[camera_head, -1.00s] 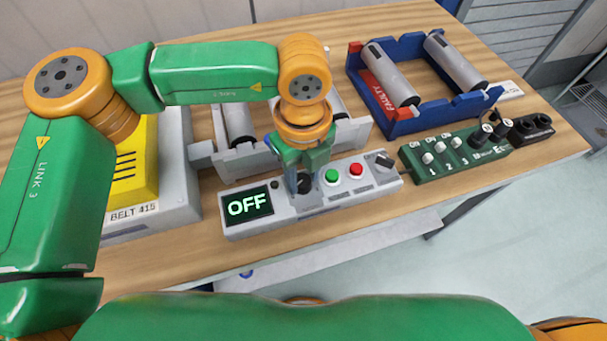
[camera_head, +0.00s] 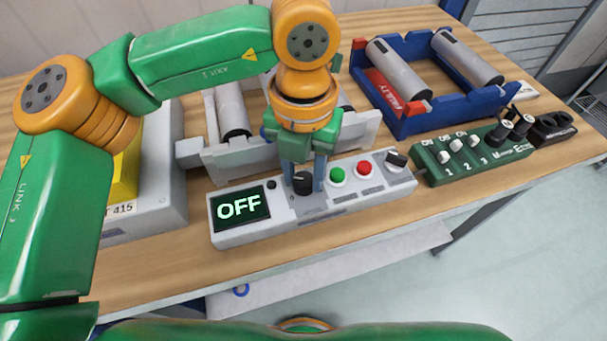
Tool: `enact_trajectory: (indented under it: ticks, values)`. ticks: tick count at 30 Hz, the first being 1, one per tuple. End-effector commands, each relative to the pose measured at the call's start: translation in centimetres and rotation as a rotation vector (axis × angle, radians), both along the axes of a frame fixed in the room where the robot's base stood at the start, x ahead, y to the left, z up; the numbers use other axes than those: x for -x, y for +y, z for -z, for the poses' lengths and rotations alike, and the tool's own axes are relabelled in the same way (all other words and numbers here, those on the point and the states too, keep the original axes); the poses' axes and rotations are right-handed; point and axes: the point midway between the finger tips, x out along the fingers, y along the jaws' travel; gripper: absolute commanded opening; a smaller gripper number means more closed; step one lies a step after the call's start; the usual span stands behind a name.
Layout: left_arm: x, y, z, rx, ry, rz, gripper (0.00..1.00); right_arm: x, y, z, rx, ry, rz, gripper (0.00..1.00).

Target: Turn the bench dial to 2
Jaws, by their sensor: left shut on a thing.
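The grey control box (camera_head: 345,212) lies on the wooden bench, with a small screen (camera_head: 239,208) reading "OFF" at its left end. A black dial (camera_head: 304,184) stands on its top, right of the screen. My left gripper (camera_head: 304,178) points down over the box, its two fingers on either side of this dial and shut on it. The dial's pointer mark and any scale numbers are too small or hidden to read. Another black knob (camera_head: 396,160) sits at the box's right end. My right gripper is out of view.
A green button (camera_head: 337,175) and a red button (camera_head: 364,168) sit right of the dial. A green switch box (camera_head: 472,166) stands further right. Behind are a grey roller frame (camera_head: 208,163) and a blue roller frame (camera_head: 430,121). The bench strip in front is clear.

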Motion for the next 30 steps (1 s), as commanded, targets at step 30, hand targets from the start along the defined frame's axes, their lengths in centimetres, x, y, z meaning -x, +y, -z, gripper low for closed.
enact_trajectory:
  ticks: [30]
  values:
    - [-0.03, -0.06, -0.05, 0.001, -0.002, 0.901, 0.00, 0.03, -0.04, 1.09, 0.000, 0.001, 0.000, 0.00]
